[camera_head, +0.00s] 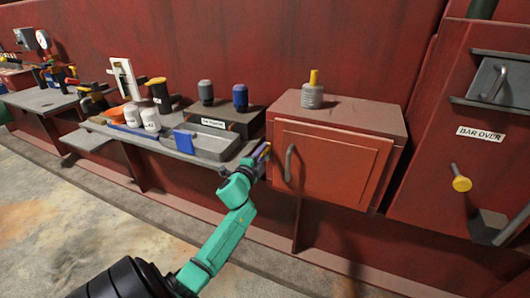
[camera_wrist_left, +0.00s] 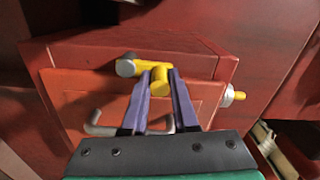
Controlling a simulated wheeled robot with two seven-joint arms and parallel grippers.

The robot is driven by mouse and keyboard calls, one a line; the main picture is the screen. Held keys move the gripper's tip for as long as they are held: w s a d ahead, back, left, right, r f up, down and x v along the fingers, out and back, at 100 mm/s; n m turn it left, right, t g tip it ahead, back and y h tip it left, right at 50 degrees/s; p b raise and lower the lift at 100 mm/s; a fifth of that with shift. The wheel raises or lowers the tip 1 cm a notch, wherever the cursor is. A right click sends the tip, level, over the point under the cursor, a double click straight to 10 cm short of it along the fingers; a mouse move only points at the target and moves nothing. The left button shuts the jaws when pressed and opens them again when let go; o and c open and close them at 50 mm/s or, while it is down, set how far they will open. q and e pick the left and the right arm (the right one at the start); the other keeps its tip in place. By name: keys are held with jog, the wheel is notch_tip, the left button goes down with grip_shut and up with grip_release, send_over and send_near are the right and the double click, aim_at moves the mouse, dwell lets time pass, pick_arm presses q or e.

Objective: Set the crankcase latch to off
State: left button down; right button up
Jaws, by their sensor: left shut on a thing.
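The red cabinet (camera_head: 335,160) stands on the right part of the wall, with a curved grey handle (camera_head: 289,164) on its door. In the left wrist view a yellow latch (camera_wrist_left: 150,66) sits at the door's edge, beside that grey handle (camera_wrist_left: 100,125). The latch has a long bar and a short stem. My left gripper (camera_head: 262,152) is at the left edge of the cabinet door. In the left wrist view its purple fingers (camera_wrist_left: 161,82) are shut on the yellow latch stem. In the head view the latch is mostly hidden by the gripper.
A grey bottle (camera_head: 312,97) with a yellow top stands on the cabinet. Left of it is a shelf with a grey tray (camera_head: 214,146), white cups (camera_head: 150,119) and jars. The floor in front is clear.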

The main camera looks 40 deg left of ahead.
pick_arm(q)
jog(key=shift+a+n, duration=0.1)
jog(key=shift+n, duration=0.2)
jog(key=c, duration=0.7)
grip_release()
jog(key=shift+s, duration=0.1)
jog(key=v, duration=1.4)
jog(key=shift+s, duration=0.25)
